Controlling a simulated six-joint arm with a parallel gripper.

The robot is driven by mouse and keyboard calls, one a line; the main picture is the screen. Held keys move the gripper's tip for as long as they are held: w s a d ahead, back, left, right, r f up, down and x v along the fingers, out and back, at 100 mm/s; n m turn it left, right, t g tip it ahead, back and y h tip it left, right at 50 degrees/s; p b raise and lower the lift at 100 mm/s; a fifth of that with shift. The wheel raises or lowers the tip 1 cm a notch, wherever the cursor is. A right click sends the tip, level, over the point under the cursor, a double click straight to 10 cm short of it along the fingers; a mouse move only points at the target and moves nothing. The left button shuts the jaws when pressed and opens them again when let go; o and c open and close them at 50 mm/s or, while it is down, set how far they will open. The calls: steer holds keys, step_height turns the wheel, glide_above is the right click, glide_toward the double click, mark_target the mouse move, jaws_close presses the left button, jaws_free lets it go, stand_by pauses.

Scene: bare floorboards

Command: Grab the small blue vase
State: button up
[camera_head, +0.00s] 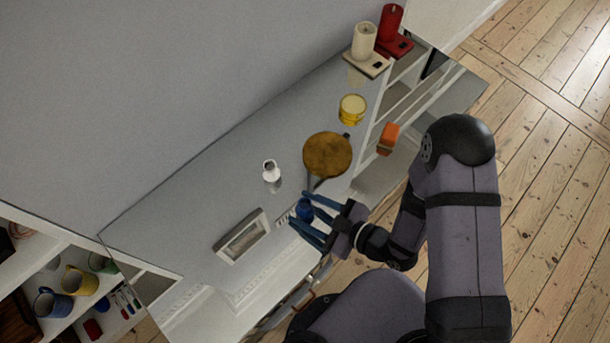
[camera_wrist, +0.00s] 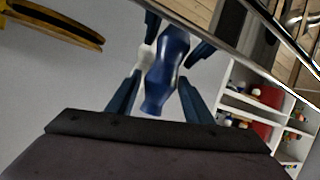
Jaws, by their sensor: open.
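The small blue vase (camera_head: 304,210) stands on the grey shelf top near its front edge. It shows larger in the wrist view (camera_wrist: 166,68), glossy dark blue, with a narrowed waist. My gripper (camera_head: 300,208) is open, with its blue fingers on either side of the vase. In the wrist view the fingers (camera_wrist: 158,80) also flank the vase, and I see gaps between them and it. Whether any finger touches the vase I cannot tell.
A brown round pan (camera_head: 327,155) lies just beyond the gripper. A white bottle (camera_head: 271,172) and a white picture frame (camera_head: 242,236) stand nearby to the left. A yellow tin (camera_head: 352,109) and candles on stands (camera_head: 364,42) are farther back.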

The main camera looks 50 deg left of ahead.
mark_target(304, 203)
steer(key=shift+s+a+f, duration=0.1)
steer(key=shift+a, duration=0.2)
steer(key=c, duration=0.9)
steer(key=shift+r+b, duration=0.3)
steer(key=shift+r, duration=3.4)
steer(key=shift+r+p, duration=0.75)
steer(key=shift+r, duration=0.6)
